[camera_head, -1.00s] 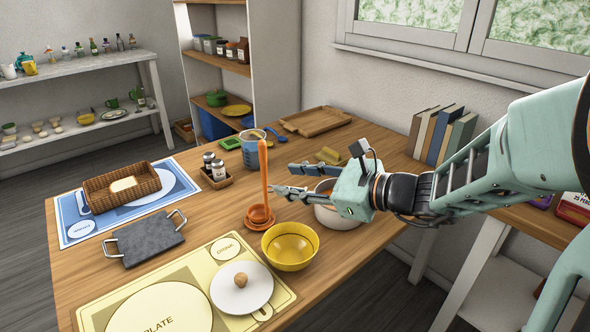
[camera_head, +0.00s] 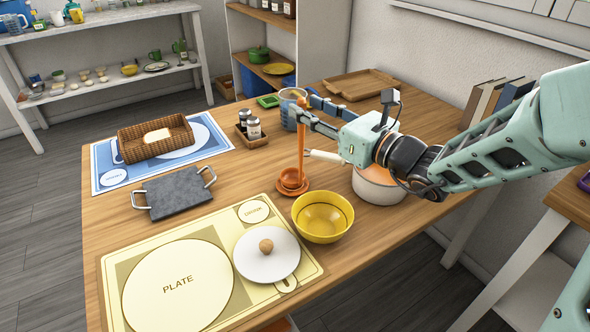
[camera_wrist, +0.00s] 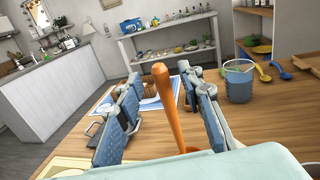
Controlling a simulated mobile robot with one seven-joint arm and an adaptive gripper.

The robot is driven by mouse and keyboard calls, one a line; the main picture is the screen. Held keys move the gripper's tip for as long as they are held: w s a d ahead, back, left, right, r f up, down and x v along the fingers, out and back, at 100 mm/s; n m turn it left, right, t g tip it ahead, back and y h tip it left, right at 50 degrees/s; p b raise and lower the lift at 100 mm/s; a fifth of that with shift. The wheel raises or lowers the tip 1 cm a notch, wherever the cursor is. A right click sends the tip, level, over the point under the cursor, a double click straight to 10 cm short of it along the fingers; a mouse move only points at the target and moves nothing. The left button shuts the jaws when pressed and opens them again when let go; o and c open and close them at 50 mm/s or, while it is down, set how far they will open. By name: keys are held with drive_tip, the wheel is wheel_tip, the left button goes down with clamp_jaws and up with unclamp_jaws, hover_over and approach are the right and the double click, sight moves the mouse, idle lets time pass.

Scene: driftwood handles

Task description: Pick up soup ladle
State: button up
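My gripper (camera_head: 303,106) is at the upper part of the handle. In the wrist view my gripper (camera_wrist: 160,74) has its fingers spread apart, with the handle between them and a gap visible on the right side. The ladle's lower end is hidden in the wrist view.
A yellow bowl (camera_head: 322,222) is just in front of the ladle. A measuring jug (camera_head: 288,112) with utensils is behind. Two shakers (camera_head: 250,128) in a holder stand to the left.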

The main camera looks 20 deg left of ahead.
drive_tip(key=shift+x, duration=1.35)
clamp_jaws()
